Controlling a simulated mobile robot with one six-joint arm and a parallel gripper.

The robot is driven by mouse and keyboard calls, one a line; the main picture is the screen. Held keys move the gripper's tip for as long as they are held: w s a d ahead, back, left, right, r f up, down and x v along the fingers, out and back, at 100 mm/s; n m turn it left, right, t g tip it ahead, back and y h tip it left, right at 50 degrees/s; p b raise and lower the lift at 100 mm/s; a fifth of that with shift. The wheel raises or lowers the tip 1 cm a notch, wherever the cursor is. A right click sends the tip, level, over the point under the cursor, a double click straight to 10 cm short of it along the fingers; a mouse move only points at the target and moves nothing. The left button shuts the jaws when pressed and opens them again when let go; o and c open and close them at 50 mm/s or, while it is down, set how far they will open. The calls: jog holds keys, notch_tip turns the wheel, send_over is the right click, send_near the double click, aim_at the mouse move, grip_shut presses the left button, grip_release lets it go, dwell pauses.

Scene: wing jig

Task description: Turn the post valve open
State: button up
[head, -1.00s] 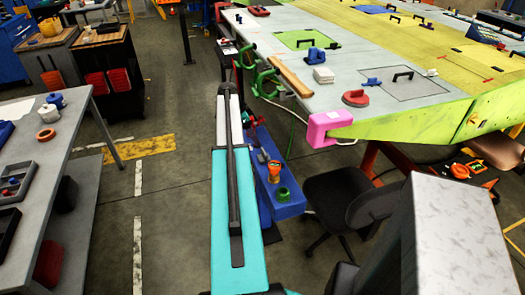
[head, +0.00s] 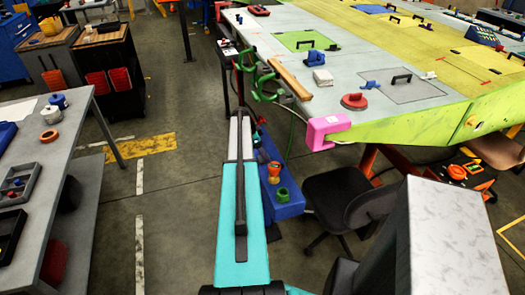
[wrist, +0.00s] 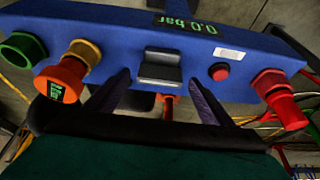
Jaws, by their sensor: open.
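The blue post panel (wrist: 120,30) fills the top of the wrist view, with a pressure display (wrist: 188,23) reading 0.0 bar upside down. It carries a green ring fitting (wrist: 22,48), a yellow and orange fitting (wrist: 68,72), a grey block (wrist: 160,68), a red button (wrist: 219,72) and a red fitting (wrist: 279,97). My gripper (wrist: 158,88) is open, its dark fingers either side of the grey block. A small orange-red part (wrist: 168,104) shows between them, mostly hidden; I cannot tell whether it is the valve handle. The blue post (head: 287,208) stands right of my arm in the head view.
The wing jig (head: 400,128) with a pink corner block (head: 325,132) lies beyond the post. A black office chair (head: 340,195) stands right of the post. A grey workbench (head: 75,125) is at left, with free floor between it and my arm.

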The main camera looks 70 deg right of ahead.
jog(key=shift+s+d+f, duration=0.1)
jog(key=shift+s+f, duration=0.05)
jog(key=shift+f, duration=0.3)
jog(key=c, duration=1)
jog(key=shift+c, duration=0.2)
